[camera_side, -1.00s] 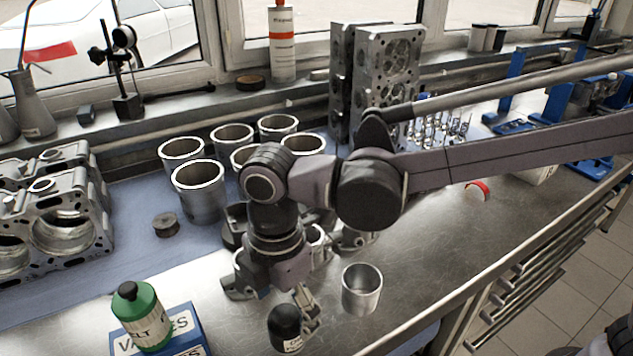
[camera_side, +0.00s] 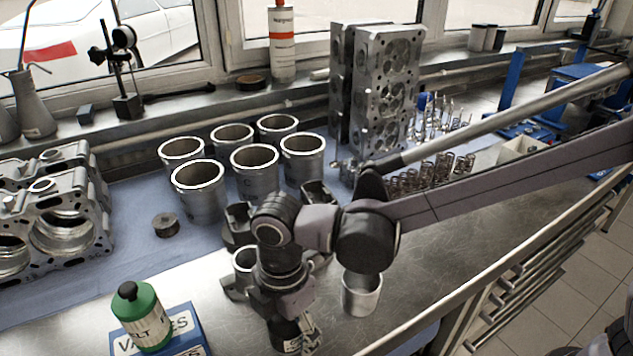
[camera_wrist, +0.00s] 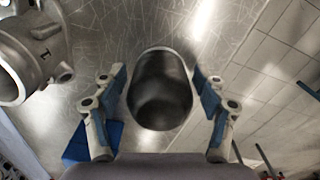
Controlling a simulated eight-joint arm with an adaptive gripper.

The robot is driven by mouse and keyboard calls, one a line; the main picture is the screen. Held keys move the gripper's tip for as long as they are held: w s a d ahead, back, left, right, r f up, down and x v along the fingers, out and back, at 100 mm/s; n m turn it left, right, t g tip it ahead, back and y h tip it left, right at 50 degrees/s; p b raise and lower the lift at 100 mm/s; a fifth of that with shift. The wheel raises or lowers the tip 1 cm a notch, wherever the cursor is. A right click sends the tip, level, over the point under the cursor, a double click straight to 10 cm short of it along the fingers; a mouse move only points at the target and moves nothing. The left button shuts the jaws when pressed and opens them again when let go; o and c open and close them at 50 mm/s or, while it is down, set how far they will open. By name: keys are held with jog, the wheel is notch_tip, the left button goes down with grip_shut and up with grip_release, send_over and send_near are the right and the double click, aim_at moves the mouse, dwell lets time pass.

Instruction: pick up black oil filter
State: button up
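The black oil filter (camera_side: 290,342) stands upright on the metal bench, its pale label partly showing in the side view. Its top is hidden there by my gripper (camera_side: 305,340). In the wrist view, a dark rounded body with a shiny rim, which looks like the filter (camera_wrist: 160,92), sits between the two blue-padded fingers of my gripper (camera_wrist: 160,88). The fingers are spread, one on each side, with narrow gaps visible beside it.
A silver cylinder liner (camera_side: 361,297) stands close to the right. A green bottle (camera_side: 148,318) and a blue valves box (camera_side: 184,335) are at left. The bench farther right (camera_side: 440,262) is bare.

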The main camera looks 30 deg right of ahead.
jog(key=c, duration=0.9)
jog(key=shift+r, duration=0.1)
jog(key=shift+c, duration=0.2)
